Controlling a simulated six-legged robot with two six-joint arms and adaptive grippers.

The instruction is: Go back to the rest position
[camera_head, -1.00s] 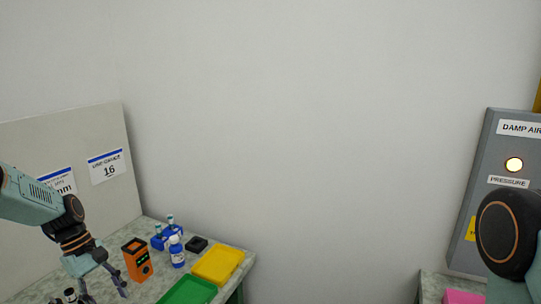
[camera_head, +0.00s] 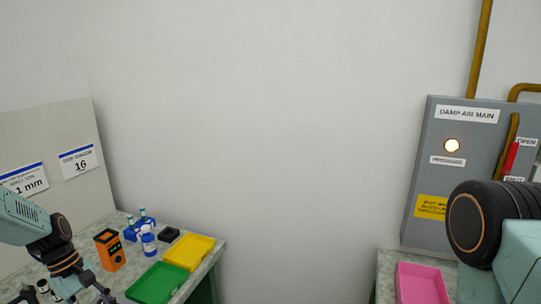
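My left arm comes in from the left over the left bench. Its gripper (camera_head: 88,297) points down at the bottom edge of the picture, with its fingers spread apart and nothing seen between them; the lowest part is cut off. My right arm shows at the lower right as a large dark joint and a pale teal link. My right gripper is out of view.
The left bench holds an orange device (camera_head: 110,250), a blue rack (camera_head: 140,228), a blue-white bottle (camera_head: 148,241), a black block (camera_head: 169,234), a yellow tray (camera_head: 189,252) and a green tray (camera_head: 157,284). A pink tray (camera_head: 422,285) sits right, below a grey panel (camera_head: 437,150).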

